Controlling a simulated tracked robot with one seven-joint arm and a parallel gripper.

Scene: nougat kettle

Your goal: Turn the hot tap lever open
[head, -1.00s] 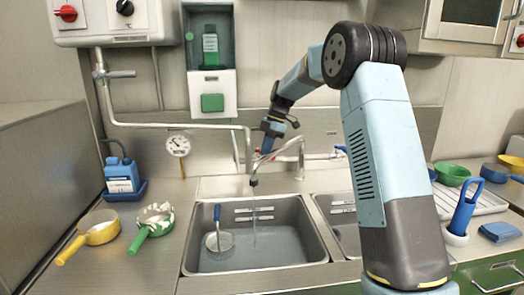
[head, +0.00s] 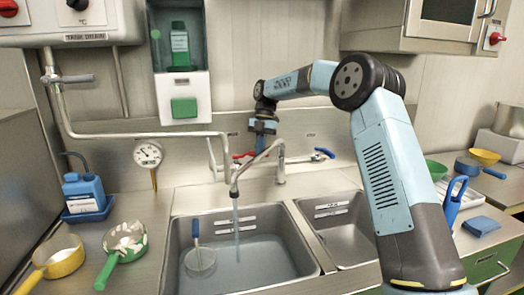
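The red hot tap lever (head: 243,155) sits on the left side of the tap at the back of the sink. The metal tap spout (head: 262,157) arches over the left basin, and a thin stream of water (head: 236,217) runs from it. A blue lever (head: 325,152) is on the right side of the tap. My gripper (head: 260,142) points down just beside and above the red lever, near the spout. Its fingers are small and partly hidden, so I cannot tell whether it touches the lever or is open.
The left basin (head: 307,260) holds water and a blue-handled strainer or cup (head: 200,258). A pipe (head: 140,136) runs along the wall left of the tap. A dial thermometer (head: 148,153), blue bottle (head: 84,190), yellow pan (head: 60,258) and green-handled pan (head: 125,243) are left.

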